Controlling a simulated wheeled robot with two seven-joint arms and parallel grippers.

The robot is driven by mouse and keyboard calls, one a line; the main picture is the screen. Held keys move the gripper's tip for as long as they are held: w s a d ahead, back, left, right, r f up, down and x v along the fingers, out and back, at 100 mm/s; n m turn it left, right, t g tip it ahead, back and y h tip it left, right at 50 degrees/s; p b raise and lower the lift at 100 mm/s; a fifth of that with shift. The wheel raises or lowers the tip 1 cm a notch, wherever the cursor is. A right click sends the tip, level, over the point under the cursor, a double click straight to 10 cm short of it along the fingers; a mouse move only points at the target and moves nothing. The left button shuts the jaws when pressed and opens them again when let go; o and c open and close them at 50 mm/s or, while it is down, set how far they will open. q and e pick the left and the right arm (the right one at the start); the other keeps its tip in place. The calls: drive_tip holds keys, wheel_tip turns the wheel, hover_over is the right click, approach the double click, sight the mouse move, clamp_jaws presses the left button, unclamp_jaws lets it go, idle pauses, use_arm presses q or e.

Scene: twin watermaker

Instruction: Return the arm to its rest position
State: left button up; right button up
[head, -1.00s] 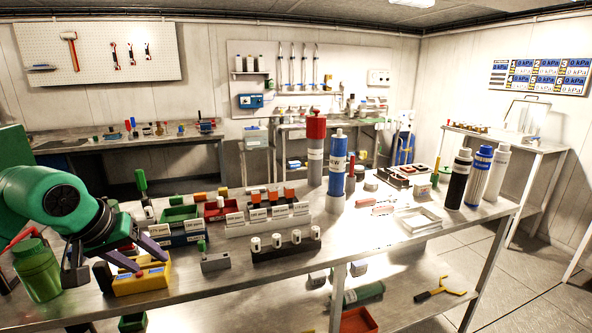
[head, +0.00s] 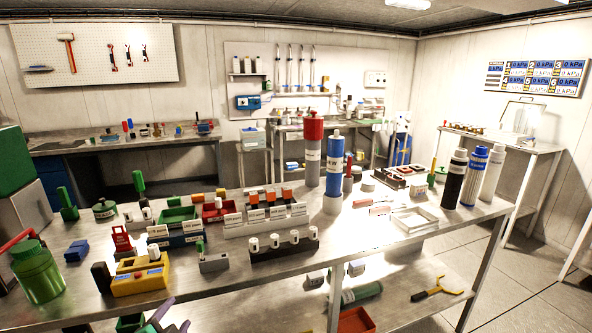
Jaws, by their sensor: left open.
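My left gripper (head: 172,317) shows only in part at the bottom edge of the head view, left of centre. Its purple fingertips are apart and nothing shows between them. It appears in front of the bench's front edge, clear of the yellow holder (head: 140,286). Most of my left arm is out of the picture. The yellow holder stands on the bench with a small white-topped piece (head: 154,256) at its back. My right gripper is not in view.
The metal bench (head: 215,290) carries a green jar (head: 38,272), a grey block (head: 214,263), a dark rack (head: 284,249) and tall cylinders, including a blue one (head: 334,172). A green bin (head: 131,323) and red bin (head: 357,321) sit lower down.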

use_arm(q)
drive_tip(key=s+d+f+n+g+h, duration=0.2)
drive_tip(key=s+f+n+g, duration=0.75)
drive_tip(key=s+f, duration=0.8)
drive_tip(key=s+f+m+g, duration=0.1)
drive_tip(key=s+f, duration=0.1)
drive_tip(key=f, duration=1)
drive_tip(key=s+f+g, duration=0.1)
drive_tip(key=s+f, duration=0.2)
drive_tip(key=f, duration=0.8)
drive_tip(key=s+a+f+p, duration=0.1)
drive_tip(key=s+a+f, duration=0.1)
drive_tip(key=s+f, duration=0.9)
drive_tip(key=s, duration=0.3)
drive_tip(key=shift+s+a, duration=0.2)
drive_tip(key=shift+a, duration=0.2)
